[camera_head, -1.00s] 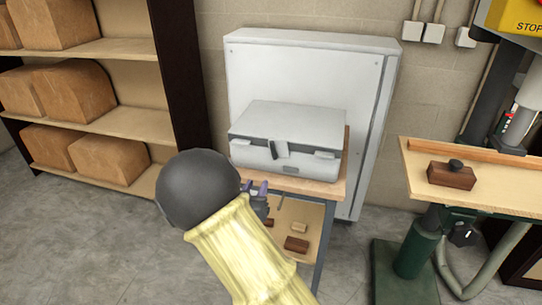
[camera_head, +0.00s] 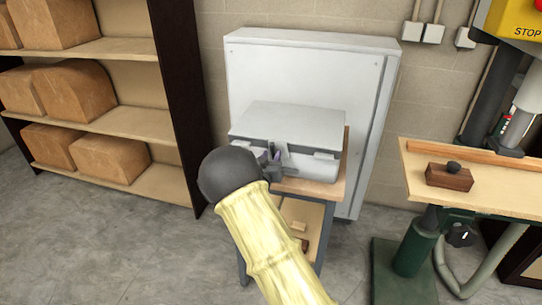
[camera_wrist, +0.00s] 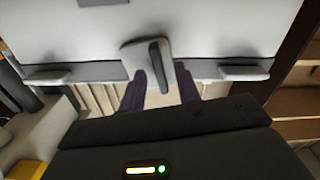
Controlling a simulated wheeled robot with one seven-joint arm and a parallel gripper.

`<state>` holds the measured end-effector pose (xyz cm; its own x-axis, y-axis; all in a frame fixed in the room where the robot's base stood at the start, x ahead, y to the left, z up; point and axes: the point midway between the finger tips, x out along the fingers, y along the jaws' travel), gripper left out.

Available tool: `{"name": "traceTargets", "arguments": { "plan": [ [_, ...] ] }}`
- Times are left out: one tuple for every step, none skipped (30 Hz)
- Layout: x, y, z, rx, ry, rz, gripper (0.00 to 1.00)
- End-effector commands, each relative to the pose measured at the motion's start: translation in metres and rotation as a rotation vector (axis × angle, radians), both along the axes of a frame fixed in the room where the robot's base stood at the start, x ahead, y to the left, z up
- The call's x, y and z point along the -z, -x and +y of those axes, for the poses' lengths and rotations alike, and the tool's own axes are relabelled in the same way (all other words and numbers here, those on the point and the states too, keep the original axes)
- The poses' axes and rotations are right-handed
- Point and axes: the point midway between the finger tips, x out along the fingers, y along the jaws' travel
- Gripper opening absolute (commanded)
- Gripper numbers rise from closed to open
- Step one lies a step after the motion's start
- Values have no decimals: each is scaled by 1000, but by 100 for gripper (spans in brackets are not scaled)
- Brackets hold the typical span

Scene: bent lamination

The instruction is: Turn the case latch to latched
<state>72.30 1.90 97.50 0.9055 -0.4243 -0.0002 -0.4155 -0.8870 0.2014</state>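The light grey case (camera_head: 290,122) sits closed on a small wooden-topped stand. Its latch (camera_head: 284,150) is on the middle of the front face and looks tilted. In the wrist view the latch (camera_wrist: 138,58) is a pale plate with a dark lever (camera_wrist: 160,66). My gripper (camera_wrist: 160,76) is open, with its two dark fingers apart and the lever's end between or just in front of their tips. I cannot tell whether they touch it. In the head view my gripper (camera_head: 272,156) is at the case front, partly hidden by my arm.
Side clasps (camera_wrist: 244,72) flank the latch. The stand's top (camera_head: 312,187) extends slightly past the case, and its lower shelf holds small wooden blocks (camera_head: 299,227). A grey cabinet (camera_head: 310,70) stands behind. Shelving is at left, a drill-press table (camera_head: 490,190) at right.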

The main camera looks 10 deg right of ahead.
Motion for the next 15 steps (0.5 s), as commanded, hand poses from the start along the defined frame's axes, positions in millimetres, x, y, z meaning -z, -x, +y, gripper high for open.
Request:
{"name": "traceTargets", "arguments": {
  "plan": [
    [0,-3,-1,0,0,-1,33],
    [0,-4,-2,0,1,0,33],
    [0,-5,-2,0,1,0,33],
    [0,-5,-3,0,1,0,33],
    [0,-5,-3,0,1,0,33],
    [0,-5,-3,0,1,0,33],
    [0,-5,-2,0,1,0,33],
    [0,-5,-2,0,1,0,33],
    [0,-5,-2,0,1,0,33],
    [0,-5,-2,0,1,0,33],
    [0,-5,-2,0,1,0,27],
    [0,-5,-2,0,0,0,19],
    [0,-5,-2,0,0,0,13],
    [0,-5,-2,0,0,0,7],
    [0,-5,-2,0,0,0,0]
  ]
}}
